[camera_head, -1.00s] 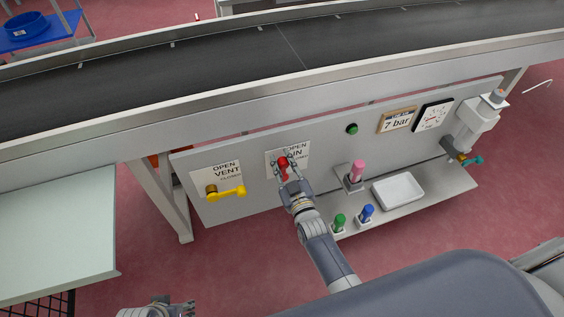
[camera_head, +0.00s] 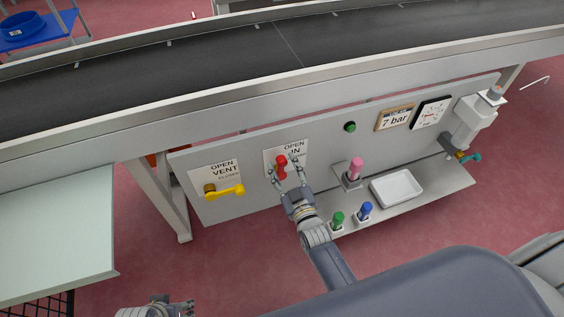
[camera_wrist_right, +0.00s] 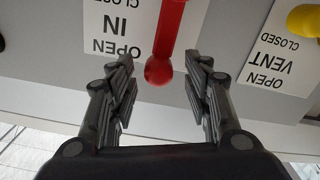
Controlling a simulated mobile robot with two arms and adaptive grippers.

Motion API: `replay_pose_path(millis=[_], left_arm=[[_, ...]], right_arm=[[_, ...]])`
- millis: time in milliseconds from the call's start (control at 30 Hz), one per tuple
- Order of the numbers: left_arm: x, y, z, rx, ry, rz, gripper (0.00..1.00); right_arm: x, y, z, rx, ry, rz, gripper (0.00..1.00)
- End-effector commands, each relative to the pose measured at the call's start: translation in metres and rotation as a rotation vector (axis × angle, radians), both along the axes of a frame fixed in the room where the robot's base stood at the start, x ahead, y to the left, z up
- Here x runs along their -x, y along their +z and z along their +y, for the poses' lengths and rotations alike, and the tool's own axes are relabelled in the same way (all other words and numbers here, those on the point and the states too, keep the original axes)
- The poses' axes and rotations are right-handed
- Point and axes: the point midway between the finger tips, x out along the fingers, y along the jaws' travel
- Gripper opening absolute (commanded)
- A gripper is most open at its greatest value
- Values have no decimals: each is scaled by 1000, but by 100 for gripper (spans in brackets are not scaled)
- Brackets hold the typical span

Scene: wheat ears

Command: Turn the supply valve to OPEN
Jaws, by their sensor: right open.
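The red valve lever (camera_head: 281,166) is on the panel beside a white label (camera_head: 300,150) reading OPEN and IN. The wrist view shows this label upside down, with CLOSED at its other end. There the red lever (camera_wrist_right: 168,40) stands nearly straight, its rounded end on the OPEN side of the label. My right gripper (camera_head: 287,171) is open in front of the lever. In the wrist view my right gripper (camera_wrist_right: 158,65) has a finger on each side of the rounded end, with gaps and no visible contact. My left gripper (camera_head: 180,308) shows only partly at the bottom edge.
A yellow lever (camera_head: 228,191) with a VENT label is left on the panel. A conveyor (camera_head: 250,62) runs above. A 7 bar sign (camera_head: 395,118) hangs right.

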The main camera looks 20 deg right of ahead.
Motion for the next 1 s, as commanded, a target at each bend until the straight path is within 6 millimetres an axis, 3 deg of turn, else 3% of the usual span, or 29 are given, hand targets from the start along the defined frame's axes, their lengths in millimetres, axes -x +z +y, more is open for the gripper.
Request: replay_pose_path(millis=[200, 400, 600, 1000], left_arm=[[0, 0, 0, 0, 0, 0, 46], [0, 0, 0, 0, 0, 0, 46], [0, 0, 0, 0, 0, 0, 46], [0, 0, 0, 0, 0, 0, 46]], right_arm=[[48, -2, -2, 1, 1, 5, 46], [80, -1, -3, 2, 0, 4, 46], [93, -1, -4, 2, -1, 3, 46], [94, -1, -4, 2, -1, 3, 46]])
